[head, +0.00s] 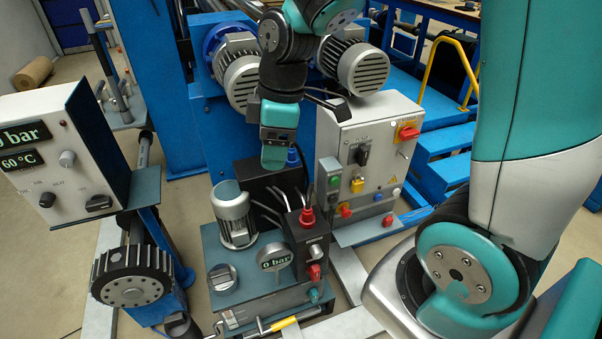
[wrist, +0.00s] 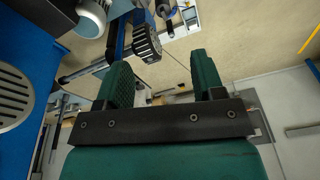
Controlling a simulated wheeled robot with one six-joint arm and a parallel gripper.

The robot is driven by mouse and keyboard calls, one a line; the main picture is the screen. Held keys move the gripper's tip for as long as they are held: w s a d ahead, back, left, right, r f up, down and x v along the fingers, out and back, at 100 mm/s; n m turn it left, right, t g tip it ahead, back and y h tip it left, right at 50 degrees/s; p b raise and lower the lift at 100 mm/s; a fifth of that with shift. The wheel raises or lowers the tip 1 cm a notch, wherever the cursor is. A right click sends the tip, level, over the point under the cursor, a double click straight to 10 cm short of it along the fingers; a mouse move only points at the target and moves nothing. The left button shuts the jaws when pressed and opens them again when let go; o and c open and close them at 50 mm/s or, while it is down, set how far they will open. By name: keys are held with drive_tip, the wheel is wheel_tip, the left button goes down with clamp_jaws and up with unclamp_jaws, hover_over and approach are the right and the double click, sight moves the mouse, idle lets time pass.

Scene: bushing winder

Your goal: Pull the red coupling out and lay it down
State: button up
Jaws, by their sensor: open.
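The red coupling (head: 308,215) stands upright on top of the dark valve block (head: 310,245) of the hydraulic unit, in the lower middle of the head view. My gripper (head: 273,160) hangs above and behind the unit, up and to the left of the coupling in the picture, clearly apart from it. In the wrist view my gripper (wrist: 160,75) shows two green fingers spread wide, with nothing between them. I cannot make out the red coupling in the wrist view.
A blue plug (head: 293,157) and cables are close to my gripper. A grey motor (head: 233,215) and a round gauge (head: 275,257) stand left of the coupling. A control box (head: 365,145) is at the right. The unit's top (head: 255,293) has some bare room.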

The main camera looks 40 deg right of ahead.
sight(307, 208)
drive_tip(key=w+d+f+n+h+b, duration=0.1)
drive_tip(key=w+d+f+n+b, duration=0.15)
drive_tip(key=d+f, duration=0.45)
drive_tip(key=w+d+f+n+h+b, duration=0.1)
drive_tip(key=w+d+f+n, duration=0.1)
drive_tip(key=w+d+f, duration=0.35)
drive_tip(key=shift+n+g, duration=0.25)
drive_tip(key=shift+g, duration=0.05)
drive_tip(key=f, duration=0.6)
drive_tip(key=f+b, duration=0.1)
drive_tip(key=f, duration=0.6)
drive_tip(key=s+f, duration=0.1)
drive_tip(key=f, duration=0.5)
drive_tip(key=shift+s+d+f+b, duration=0.1)
drive_tip(key=shift+d+f+b, duration=0.05)
drive_tip(key=shift+d+b, duration=0.25)
drive_tip(key=shift+c, duration=0.2)
clamp_jaws()
drive_tip(key=shift+r+p, duration=1.8)
drive_tip(key=shift+r, duration=0.3)
